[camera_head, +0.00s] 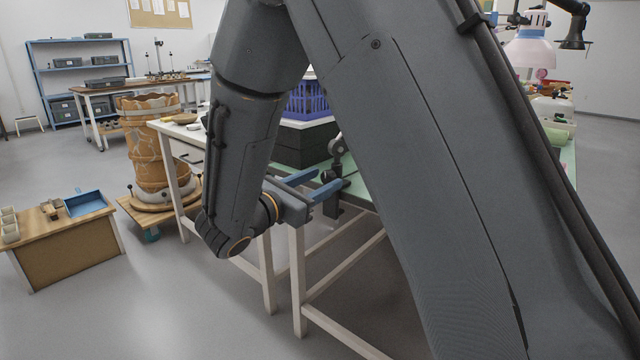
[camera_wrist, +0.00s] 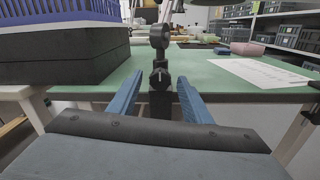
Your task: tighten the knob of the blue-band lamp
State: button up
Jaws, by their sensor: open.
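My gripper (camera_head: 333,179) is open at the table edge, with its blue fingers apart. In the wrist view, the fingertips of my gripper (camera_wrist: 160,82) lie either side of a small black knob (camera_wrist: 160,77) on a dark clamp post, with a gap on each side. A round dark joint (camera_wrist: 159,37) stands above the knob. The head view shows the dark clamp (camera_head: 334,208) at the edge and a grey joint (camera_head: 337,146) above. A pale lamp shade with a bluish band (camera_head: 534,33) is at the upper right; my arm hides whether it joins this clamp.
A purple crate (camera_head: 308,101) sits on dark foam blocks (camera_head: 304,143) left of the clamp, also close in the wrist view. Another dark lamp (camera_head: 574,38) is at the upper right.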

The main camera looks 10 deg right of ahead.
jog(key=c, duration=1.1)
jog(key=shift+o, duration=0.2)
jog(key=shift+d+m, duration=0.1)
jog(key=shift+m, duration=0.7)
jog(key=o, duration=1.1)
jog(key=shift+c, duration=0.2)
jog(key=p+v, duration=0.1)
jog(key=v, duration=0.7)
